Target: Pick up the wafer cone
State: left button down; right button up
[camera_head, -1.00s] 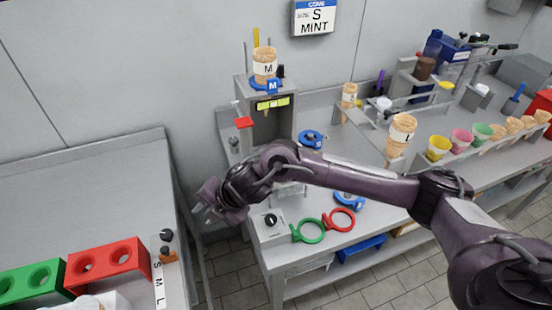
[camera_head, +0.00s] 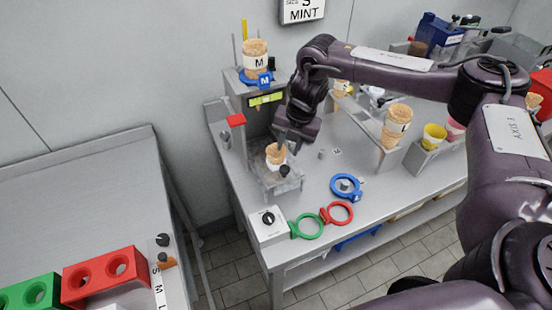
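A wafer cone with a white band (camera_head: 275,157) stands upright in the clear tray of the grey dispenser (camera_head: 237,98). My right gripper (camera_head: 284,143) points down right at this cone's upper right side. Its fingertips are small and partly hidden, so I cannot tell whether they touch or grip the cone. Another cone marked M (camera_head: 256,58) stands on top of the dispenser. A cone marked L (camera_head: 396,126) stands in a grey holder, and a further cone (camera_head: 341,88) shows partly behind my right arm. My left gripper is out of view.
A blue ring (camera_head: 346,187), a red ring (camera_head: 337,213) and a green ring (camera_head: 306,226) lie near the counter front beside a white dial box (camera_head: 268,224). A yellow cup (camera_head: 433,136) stands right. A red block with holes (camera_head: 104,276) is on the left table.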

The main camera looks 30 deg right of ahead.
jog(key=shift+p+x, duration=0.4)
jog(key=shift+x, duration=1.35)
jog(key=shift+w, duration=0.1)
grip_shut()
